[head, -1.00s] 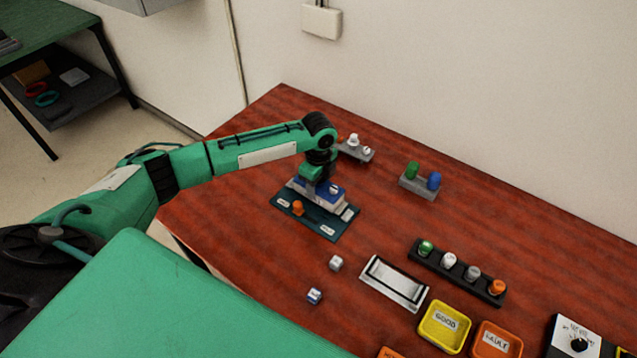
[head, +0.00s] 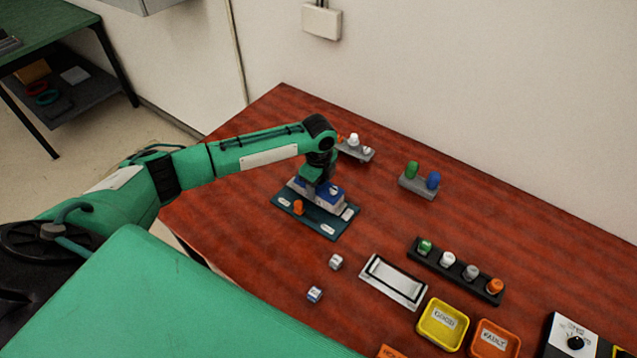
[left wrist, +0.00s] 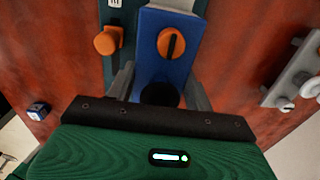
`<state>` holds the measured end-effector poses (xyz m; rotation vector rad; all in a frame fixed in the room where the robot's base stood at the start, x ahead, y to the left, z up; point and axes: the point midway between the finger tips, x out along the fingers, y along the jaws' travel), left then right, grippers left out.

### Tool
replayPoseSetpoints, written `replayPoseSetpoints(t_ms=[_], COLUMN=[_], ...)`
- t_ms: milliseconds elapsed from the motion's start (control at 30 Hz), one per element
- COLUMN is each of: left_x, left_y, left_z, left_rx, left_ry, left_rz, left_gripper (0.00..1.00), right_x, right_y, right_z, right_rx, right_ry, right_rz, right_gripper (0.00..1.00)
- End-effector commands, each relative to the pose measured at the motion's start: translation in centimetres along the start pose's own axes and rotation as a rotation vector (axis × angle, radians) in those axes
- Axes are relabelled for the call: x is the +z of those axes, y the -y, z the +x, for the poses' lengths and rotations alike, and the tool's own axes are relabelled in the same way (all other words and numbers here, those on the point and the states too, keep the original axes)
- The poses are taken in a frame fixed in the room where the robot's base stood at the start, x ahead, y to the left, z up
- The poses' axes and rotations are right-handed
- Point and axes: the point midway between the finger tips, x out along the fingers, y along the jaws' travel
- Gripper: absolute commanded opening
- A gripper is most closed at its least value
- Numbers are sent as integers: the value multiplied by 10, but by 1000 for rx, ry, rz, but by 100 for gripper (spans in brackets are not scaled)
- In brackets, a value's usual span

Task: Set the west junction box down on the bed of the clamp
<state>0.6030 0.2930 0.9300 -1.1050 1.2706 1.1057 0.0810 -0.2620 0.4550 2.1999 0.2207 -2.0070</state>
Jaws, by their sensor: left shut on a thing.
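A blue-topped box with pale sides (head: 332,192), which I take for the junction box, sits at the dark teal plate (head: 326,229) on the red table. The plate carries an orange knob (head: 298,207) and white labels; I take it for the clamp. My left gripper (head: 317,183) is shut on the box from above. In the left wrist view, the blue box (left wrist: 163,62) lies between the fingers (left wrist: 160,88), with a slotted orange dial (left wrist: 171,43) on top. I cannot tell whether its underside touches the plate. My right gripper is not in view.
Grey blocks with pegs stand behind (head: 357,150) and to the right (head: 418,186). Two small cubes, a white-framed tray (head: 393,282), a black peg strip (head: 455,271), a yellow bin (head: 443,325) and an orange bin (head: 495,340) lie nearer. The table's right rear is clear.

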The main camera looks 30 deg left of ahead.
Motion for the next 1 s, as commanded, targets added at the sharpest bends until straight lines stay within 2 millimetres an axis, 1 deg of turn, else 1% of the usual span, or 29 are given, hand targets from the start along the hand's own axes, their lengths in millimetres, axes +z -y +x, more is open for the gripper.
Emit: replayPoseSetpoints(t_ms=[533, 1000], left_x=[0, 0], left_y=[1, 1], left_z=[2, 10], left_rx=[-1, -1], left_ry=[-1, -1], left_rz=[0, 0], left_gripper=[25, 25], right_x=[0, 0], right_y=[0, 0], right_z=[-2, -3], right_rx=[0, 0], right_ry=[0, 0], right_rz=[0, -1], right_gripper=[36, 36])
